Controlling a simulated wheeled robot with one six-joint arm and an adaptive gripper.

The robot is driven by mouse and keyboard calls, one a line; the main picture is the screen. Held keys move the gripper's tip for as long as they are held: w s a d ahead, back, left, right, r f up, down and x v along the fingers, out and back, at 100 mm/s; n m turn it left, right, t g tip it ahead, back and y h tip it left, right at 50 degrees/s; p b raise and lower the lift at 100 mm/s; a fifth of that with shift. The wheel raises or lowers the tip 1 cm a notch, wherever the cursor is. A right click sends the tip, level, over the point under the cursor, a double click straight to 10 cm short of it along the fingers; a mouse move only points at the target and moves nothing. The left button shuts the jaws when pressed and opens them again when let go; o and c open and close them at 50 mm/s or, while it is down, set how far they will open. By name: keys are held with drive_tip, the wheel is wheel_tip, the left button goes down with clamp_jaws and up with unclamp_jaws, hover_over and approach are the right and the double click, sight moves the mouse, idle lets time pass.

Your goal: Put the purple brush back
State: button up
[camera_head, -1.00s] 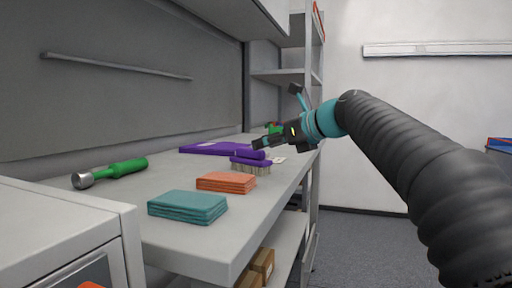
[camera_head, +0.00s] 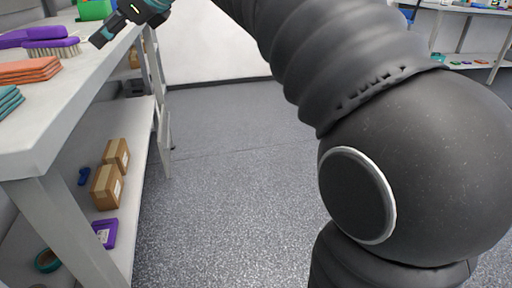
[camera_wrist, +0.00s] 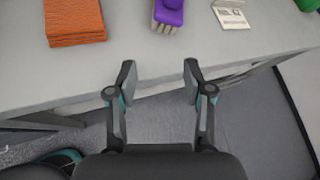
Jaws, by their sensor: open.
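The purple brush (camera_head: 52,44) lies on the grey workbench (camera_head: 75,95) near its front edge, pale bristles down. In the wrist view its end shows at the top middle as a purple piece (camera_wrist: 168,14) with bristles at its lower end. My gripper (camera_wrist: 158,82) is open and empty, its fingers spread over the bench's front edge, short of the brush and not touching it. In the head view my gripper is at the top left, just right of the brush, partly cut off by the frame.
Orange cloths (camera_head: 28,70) and teal cloths (camera_head: 8,100) lie stacked on the bench. A green container (camera_head: 95,9) stands farther back. A printed card (camera_wrist: 231,14) lies right of the brush. Cardboard boxes (camera_head: 106,188) and a purple tray (camera_head: 107,233) sit on the lower shelf. The floor (camera_head: 230,170) beside is clear.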

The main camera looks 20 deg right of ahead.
drive_tip(key=s+d+f+n+h, duration=0.3)
drive_tip(key=s+d+f+n, duration=0.3)
drive_tip(key=s+f, duration=0.3)
drive_tip(key=s+d+f+n+g+h, duration=0.1)
drive_tip(key=s+d+f+n+h, duration=0.2)
drive_tip(key=f, duration=0.9)
drive_tip(key=s+d+f+n+h, duration=0.4)
drive_tip(key=s+d+f+n, duration=0.6)
drive_tip(key=s, duration=0.5)
drive_tip(key=shift+f+n+g, duration=0.3)
drive_tip(key=shift+f+n, duration=0.55)
drive_tip(key=shift+n, duration=0.05)
